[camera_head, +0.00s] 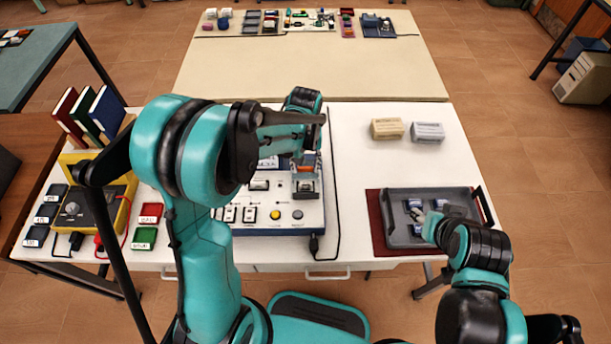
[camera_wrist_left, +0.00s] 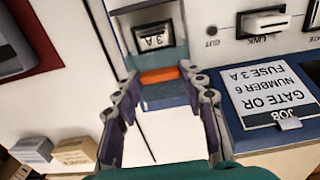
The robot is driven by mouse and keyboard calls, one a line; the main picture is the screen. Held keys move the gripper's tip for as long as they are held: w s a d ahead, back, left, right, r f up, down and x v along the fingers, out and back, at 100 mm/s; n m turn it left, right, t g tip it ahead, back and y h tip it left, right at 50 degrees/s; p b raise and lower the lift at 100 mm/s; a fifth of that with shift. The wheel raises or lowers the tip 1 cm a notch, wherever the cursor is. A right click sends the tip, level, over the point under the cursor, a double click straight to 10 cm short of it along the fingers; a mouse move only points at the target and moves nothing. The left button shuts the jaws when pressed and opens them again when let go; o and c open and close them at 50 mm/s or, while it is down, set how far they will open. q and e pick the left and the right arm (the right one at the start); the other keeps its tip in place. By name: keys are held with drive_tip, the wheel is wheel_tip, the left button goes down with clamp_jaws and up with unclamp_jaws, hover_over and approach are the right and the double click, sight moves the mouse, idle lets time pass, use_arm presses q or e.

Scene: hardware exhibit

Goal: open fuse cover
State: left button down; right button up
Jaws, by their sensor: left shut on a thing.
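The fuse cover (camera_wrist_left: 165,97) is a blue-grey flap with an orange strip on the device's fuse holder. The orange strip also shows in the head view (camera_head: 304,169). My left gripper (camera_wrist_left: 165,108) has its two fingers on either side of the cover and is shut on it. The holder sits at the right of the white and blue device (camera_head: 285,217). My right gripper (camera_head: 428,222) is over the grey tray at right; its finger gap is unclear.
The grey tray (camera_head: 470,206) holds several small blue items on a dark red mat. Two small boxes, tan (camera_head: 386,129) and grey (camera_head: 427,131), stand behind it. A yellow meter (camera_head: 95,208) and books stand at left. A cable (camera_head: 333,190) runs along the device's right side.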

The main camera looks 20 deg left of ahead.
sight(305, 163)
use_arm(q)
drive_tip(key=w, duration=0.1)
drive_tip(key=w+a, duration=0.1)
drive_tip(key=shift+w, duration=0.4)
drive_tip(key=c, duration=0.9)
unclamp_jaws()
drive_tip(key=shift+d, duration=0.1)
drive_tip(key=shift+r, duration=0.1)
wheel_tip(305, 163, up, 12)
drive_tip(key=shift+f, duration=0.1)
drive_tip(key=s+m+t, duration=0.1)
drive_tip(key=s+t, duration=0.1)
drive_tip(key=s, duration=0.4)
drive_tip(key=s+a+m+t+b, duration=0.1)
drive_tip(key=s+t, duration=0.1)
drive_tip(key=s, duration=0.4)
drive_tip(key=s+a+m+t, duration=0.1)
drive_tip(key=s+t, duration=0.2)
drive_tip(key=s, duration=0.3)
drive_tip(key=shift+s+a+f, duration=0.1)
drive_tip(key=shift+a+f, duration=0.05)
drive_tip(key=shift+a, duration=0.1)
